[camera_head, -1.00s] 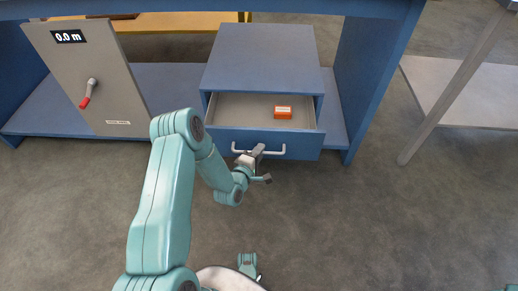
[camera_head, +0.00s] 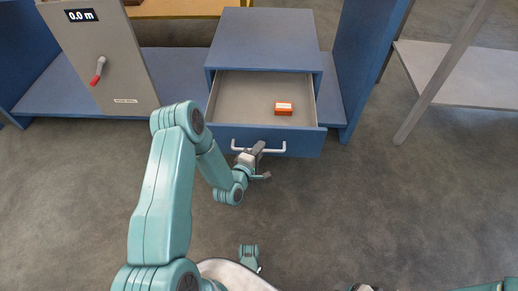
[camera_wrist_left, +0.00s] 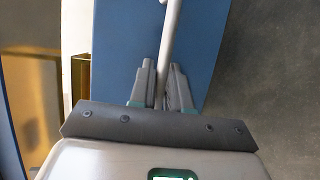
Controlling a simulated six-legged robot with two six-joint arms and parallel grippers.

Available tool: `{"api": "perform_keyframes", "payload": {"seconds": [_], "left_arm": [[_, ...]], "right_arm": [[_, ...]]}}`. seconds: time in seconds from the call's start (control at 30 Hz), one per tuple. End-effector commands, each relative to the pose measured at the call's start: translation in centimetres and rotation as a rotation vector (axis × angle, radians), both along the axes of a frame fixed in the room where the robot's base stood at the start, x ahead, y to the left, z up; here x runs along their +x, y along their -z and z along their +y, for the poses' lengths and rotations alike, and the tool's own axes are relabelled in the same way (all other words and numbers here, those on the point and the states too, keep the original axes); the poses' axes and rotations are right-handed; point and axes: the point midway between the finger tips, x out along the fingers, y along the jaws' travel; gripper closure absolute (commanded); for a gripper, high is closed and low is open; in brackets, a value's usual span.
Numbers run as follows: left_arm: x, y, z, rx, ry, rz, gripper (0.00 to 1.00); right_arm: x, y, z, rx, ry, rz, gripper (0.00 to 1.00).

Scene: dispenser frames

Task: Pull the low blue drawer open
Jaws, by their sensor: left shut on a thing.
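The low blue drawer (camera_head: 310,143) is pulled partly out of its blue cabinet (camera_head: 264,42), with its grey inside showing. Its pale bar handle (camera_head: 273,150) is on the front face.
A grey panel (camera_head: 120,60) with a red-tipped lever (camera_head: 98,72) stands at the left. A grey table (camera_head: 450,75) with a slanted leg is at the right. The floor (camera_head: 330,215) before the drawer is clear.

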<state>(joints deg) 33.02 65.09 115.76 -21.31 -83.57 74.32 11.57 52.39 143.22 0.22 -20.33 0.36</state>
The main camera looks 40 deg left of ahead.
Motion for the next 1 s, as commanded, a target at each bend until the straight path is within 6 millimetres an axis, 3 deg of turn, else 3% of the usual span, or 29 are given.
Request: {"api": "perform_keyframes", "payload": {"seconds": [0.57,0.6,1.0], "left_arm": [[0.3,-0.1,0.3,0.002,-0.004,-0.002,1.0],[0.3,-0.1,0.3,0.002,-0.004,-0.002,0.77],[-0.8,-0.3,0.0,0.0,-0.002,0.001,0.77]], "right_arm": [[0.0,0.0,0.0,0.0,0.0,0.0,0.25],[0.0,0.0,0.0,0.0,0.0,0.0,0.25],[0.0,-0.4,0.0,0.0,-0.001,0.001,0.25]]}}
